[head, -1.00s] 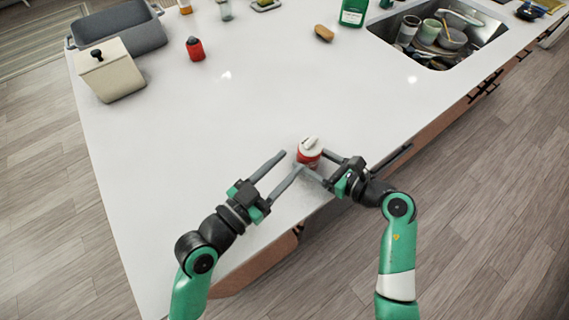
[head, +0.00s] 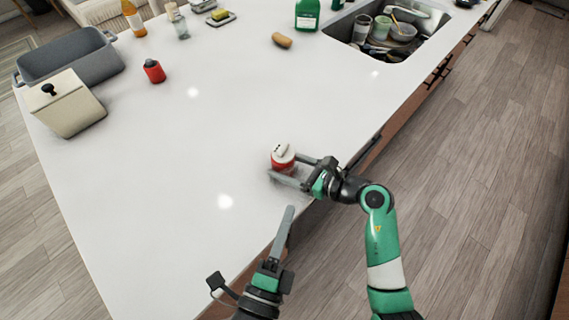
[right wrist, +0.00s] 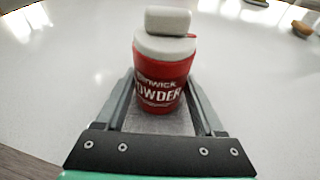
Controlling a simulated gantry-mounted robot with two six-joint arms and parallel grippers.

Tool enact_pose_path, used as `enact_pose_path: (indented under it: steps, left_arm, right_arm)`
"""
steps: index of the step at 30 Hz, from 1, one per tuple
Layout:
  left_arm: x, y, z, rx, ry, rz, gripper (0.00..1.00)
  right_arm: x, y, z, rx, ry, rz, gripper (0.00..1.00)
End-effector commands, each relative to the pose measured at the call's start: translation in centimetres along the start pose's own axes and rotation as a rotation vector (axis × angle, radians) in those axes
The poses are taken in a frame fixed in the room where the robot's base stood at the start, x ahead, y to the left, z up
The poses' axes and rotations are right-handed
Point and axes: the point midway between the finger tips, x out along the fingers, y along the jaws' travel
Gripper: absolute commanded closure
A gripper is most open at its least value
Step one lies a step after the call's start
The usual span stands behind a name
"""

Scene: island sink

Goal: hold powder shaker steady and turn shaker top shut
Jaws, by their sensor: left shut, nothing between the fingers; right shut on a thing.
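The powder shaker (head: 283,161) stands upright near the counter's front edge, a red body with a white top (head: 283,152). The right wrist view shows the shaker (right wrist: 161,78) with white lettering, and a raised white bar on its top (right wrist: 168,20) lying crosswise, with a bit of red at its right. My right gripper (head: 287,171) is shut around the red body, one finger on each side. My left gripper (head: 290,210) is shut and empty, apart from the shaker and nearer the bottom of the head view. The gripped sides of the shaker are partly hidden.
The white counter (head: 180,165) is clear left of the shaker. A red bottle (head: 154,72), a cream lidded box (head: 67,105) and a grey bin (head: 75,58) stand at the upper left. A brown sponge-like item (head: 282,40) and a sink with dishes (head: 360,45) lie farther back.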

Motion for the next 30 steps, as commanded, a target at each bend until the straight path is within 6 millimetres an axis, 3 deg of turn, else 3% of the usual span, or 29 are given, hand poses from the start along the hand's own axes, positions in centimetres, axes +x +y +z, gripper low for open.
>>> enact_pose_path:
  steps: [8, 20, 24, 30]
  left_arm:
    - [2.0, -0.1, 0.1, -0.003, -0.003, -0.001, 1.0]
    - [10.4, -0.1, 0.1, -0.004, -0.002, 0.0, 1.0]
    - [10.7, 0.0, 2.7, -0.005, -0.006, 0.001, 1.0]
    - [11.0, 0.0, 4.0, -0.005, -0.003, 0.0, 1.0]
  right_arm:
    - [0.0, 0.0, 0.0, 0.0, 0.0, 0.0, 0.61]
    - [0.0, 0.0, 0.0, 0.0, 0.0, 0.0, 0.61]
    - [0.0, 0.0, 0.0, 0.0, 0.0, 0.0, 0.61]
    - [0.0, 0.0, 0.0, 0.0, 0.0, 0.0, 0.61]
